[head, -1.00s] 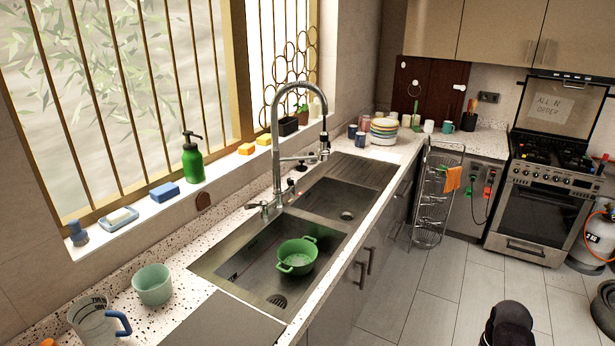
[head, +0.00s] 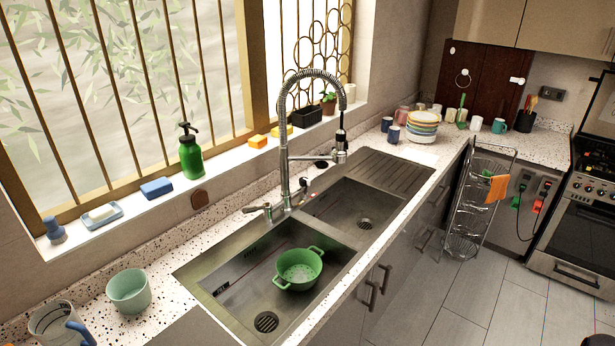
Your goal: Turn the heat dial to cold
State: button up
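I cannot make out for sure which part is the heat dial. A tall metal spring-neck faucet (head: 284,150) stands at the back edge of the double sink (head: 225,290). A lever handle (head: 262,208) sits to the left of its base, and a small fitting (head: 304,184) sits to the right. Any hot or cold marking is too small to read. The stove at the right edge has several front knobs (head: 590,188), partly cut off. My gripper is not in view.
A green pot (head: 299,268) sits in the left basin. A green cup (head: 129,290) and a measuring jug (head: 58,325) stand on the counter to the left. A wire rack (head: 470,215) stands on the floor at the right. The floor in front of the cabinets looks clear.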

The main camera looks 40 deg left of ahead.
aim_at(302, 181)
jog(key=u, duration=0.4)
jog(key=i, duration=0.85)
jog(key=u, duration=0.45)
